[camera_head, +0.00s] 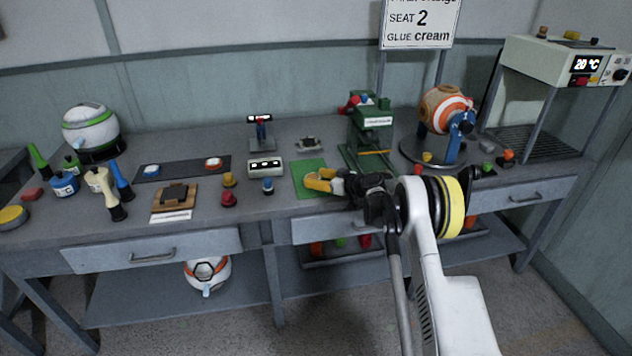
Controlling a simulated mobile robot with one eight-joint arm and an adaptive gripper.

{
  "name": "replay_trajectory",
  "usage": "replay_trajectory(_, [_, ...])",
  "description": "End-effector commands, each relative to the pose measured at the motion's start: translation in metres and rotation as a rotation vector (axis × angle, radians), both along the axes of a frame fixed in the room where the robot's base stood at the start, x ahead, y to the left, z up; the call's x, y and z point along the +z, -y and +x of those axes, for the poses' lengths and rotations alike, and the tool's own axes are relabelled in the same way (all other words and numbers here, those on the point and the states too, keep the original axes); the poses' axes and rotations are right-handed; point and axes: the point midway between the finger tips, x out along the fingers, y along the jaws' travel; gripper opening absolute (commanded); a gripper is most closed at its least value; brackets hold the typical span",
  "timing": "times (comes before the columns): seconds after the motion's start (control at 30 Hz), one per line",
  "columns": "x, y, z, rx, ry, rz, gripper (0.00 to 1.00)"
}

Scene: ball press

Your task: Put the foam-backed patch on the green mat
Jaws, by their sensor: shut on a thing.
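Whether the fingertips touch the mat is also unclear.
The green press (371,130) stands behind the mat. A striped ball (444,108) sits in a blue holder to the right. A white device (265,168), red knob (229,199) and blue knob (268,186) stand left of the mat. A dark strip (183,169) lies further left.

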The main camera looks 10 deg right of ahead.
Motion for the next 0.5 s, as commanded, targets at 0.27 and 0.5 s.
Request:
replay_trajectory(0.27, [-0.0011,0.0000,0.0000,0.000,0.000,0.000,0.34])
replay_trajectory(0.5, [-0.0016,0.0000,0.0000,0.000,0.000,0.000,0.74])
